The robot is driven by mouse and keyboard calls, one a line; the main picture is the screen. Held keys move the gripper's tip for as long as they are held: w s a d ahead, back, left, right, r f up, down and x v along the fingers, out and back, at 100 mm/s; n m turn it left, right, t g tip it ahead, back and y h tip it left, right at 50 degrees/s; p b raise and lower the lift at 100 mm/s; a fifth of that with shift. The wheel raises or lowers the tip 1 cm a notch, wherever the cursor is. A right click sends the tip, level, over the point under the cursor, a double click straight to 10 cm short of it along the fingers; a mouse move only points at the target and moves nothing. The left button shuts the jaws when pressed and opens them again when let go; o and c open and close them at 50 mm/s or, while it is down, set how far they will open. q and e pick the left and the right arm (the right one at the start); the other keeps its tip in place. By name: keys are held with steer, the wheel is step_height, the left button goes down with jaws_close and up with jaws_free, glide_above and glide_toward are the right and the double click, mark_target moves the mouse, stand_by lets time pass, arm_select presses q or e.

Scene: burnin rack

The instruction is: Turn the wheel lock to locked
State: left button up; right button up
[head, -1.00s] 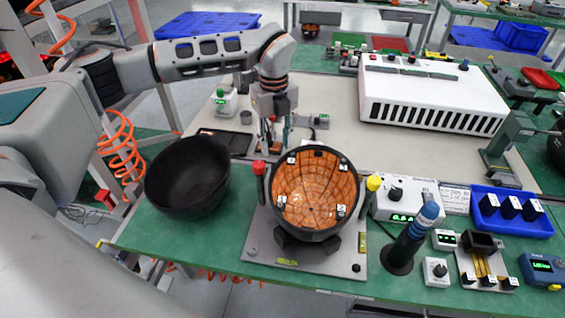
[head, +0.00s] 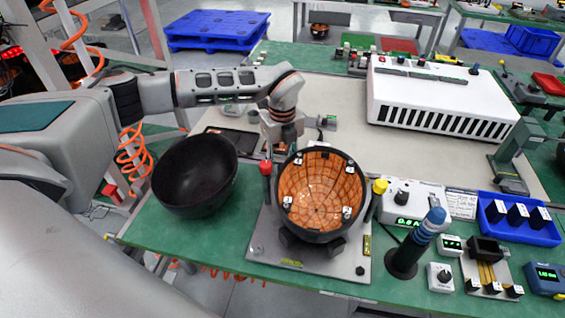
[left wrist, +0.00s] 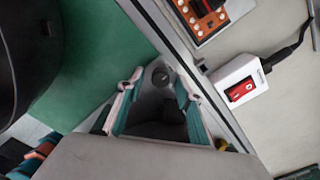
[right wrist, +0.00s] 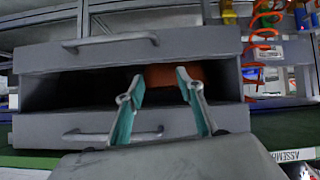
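No part is clearly marked as the wheel lock. A fixture plate (head: 262,236) on the green bench carries a black bowl lined with orange tiles (head: 322,192). A red-topped post (head: 265,168) stands upright at its left and a yellow-topped post (head: 379,187) at its right. My left gripper (head: 275,160) points down just behind the red-topped post. My right gripper (right wrist: 160,88) is open and empty before a grey drawer unit (right wrist: 125,55).
An empty black bowl (head: 195,175) stands left of the fixture. A white box with a red switch (left wrist: 241,84) lies near my left gripper. A blue-banded post (head: 418,243), a blue tray (head: 520,228) and small instruments stand on the right. The beige mat (head: 410,160) has free room.

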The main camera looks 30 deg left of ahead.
arm_select(q)
steer(key=shift+c, duration=0.4)
jaws_close()
